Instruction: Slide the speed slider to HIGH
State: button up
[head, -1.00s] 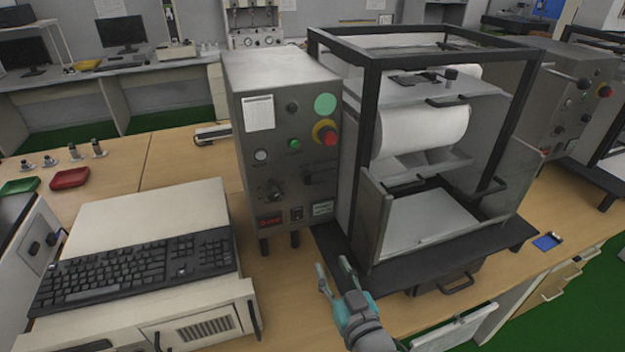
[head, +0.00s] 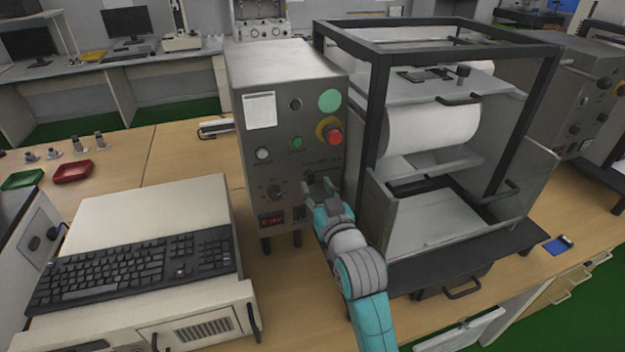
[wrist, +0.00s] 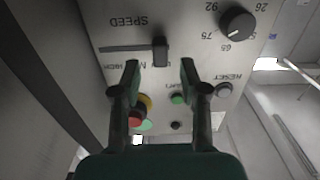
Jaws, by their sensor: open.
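The speed slider's dark knob (wrist: 160,50) sits in a thin horizontal slot under the upside-down SPEED label in the wrist view. The HIGH label is near the slot's left end there, and the knob stands well to the right of it. My gripper (wrist: 160,70) is open, with one fingertip on each side of the knob's line, just short of it; contact cannot be told. In the head view my gripper (head: 318,186) is at the lower right of the grey control panel (head: 248,185) and covers most of the slider.
A rotary dial (wrist: 238,22) is to the right of the slider in the wrist view. A red emergency button (head: 334,137), green button (head: 296,142) and reset button (head: 262,154) are above my gripper. A dark frame post (head: 372,130) stands close on the right.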

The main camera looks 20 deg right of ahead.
aim_at(312, 179)
jog(key=shift+w, duration=1.85)
grip_shut()
